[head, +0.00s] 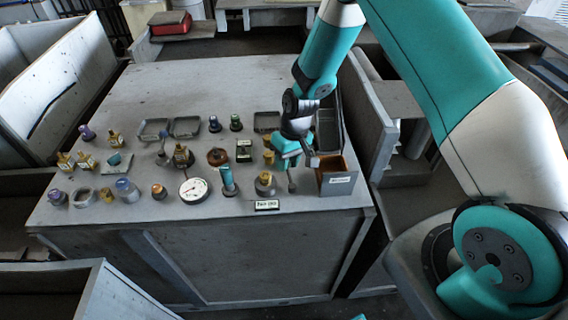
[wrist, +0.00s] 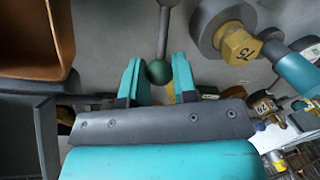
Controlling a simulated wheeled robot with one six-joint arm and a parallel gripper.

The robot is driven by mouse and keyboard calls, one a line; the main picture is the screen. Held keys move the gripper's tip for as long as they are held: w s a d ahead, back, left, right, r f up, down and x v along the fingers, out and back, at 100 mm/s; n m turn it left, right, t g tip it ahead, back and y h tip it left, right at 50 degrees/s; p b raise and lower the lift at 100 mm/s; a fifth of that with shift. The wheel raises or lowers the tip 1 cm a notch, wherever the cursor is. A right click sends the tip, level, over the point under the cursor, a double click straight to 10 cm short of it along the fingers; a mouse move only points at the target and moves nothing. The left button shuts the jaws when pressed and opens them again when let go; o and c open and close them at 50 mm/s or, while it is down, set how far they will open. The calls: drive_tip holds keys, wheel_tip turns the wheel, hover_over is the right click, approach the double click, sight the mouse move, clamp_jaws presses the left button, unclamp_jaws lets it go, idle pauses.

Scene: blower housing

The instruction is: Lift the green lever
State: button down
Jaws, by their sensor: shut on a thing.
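The green lever shows in the wrist view as a dark green ball knob (wrist: 158,72) on a thin grey rod that runs up to the top edge. My gripper (wrist: 157,76) has its two teal fingers on either side of the knob, shut on it. In the head view my gripper (head: 293,160) is low over the front right of the bench, left of an open bin. A grey part of the lever (head: 291,182) shows just below the fingers there; the green knob cannot be made out in that view.
The orange-lined bin (head: 336,178) stands close on the right. A grey fitting with a yellow hex top (head: 265,184) and a teal-handled part (head: 228,181) stand close on the left.

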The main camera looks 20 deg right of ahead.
drive_tip(key=shift+d+m, duration=0.25)
drive_tip(key=shift+m, duration=0.15)
drive_tip(key=c, duration=1.2)
unclamp_jaws()
drive_tip(key=d+r+b, duration=0.1)
drive_tip(key=r, duration=0.4)
drive_tip(key=d+r+b, duration=0.1)
drive_tip(key=r, duration=0.5)
drive_tip(key=d+r+b, duration=0.1)
drive_tip(key=r+b, duration=0.1)
drive_tip(key=r, duration=0.4)
drive_tip(key=shift+w+d+r, duration=0.1)
drive_tip(key=shift+w+d, duration=0.05)
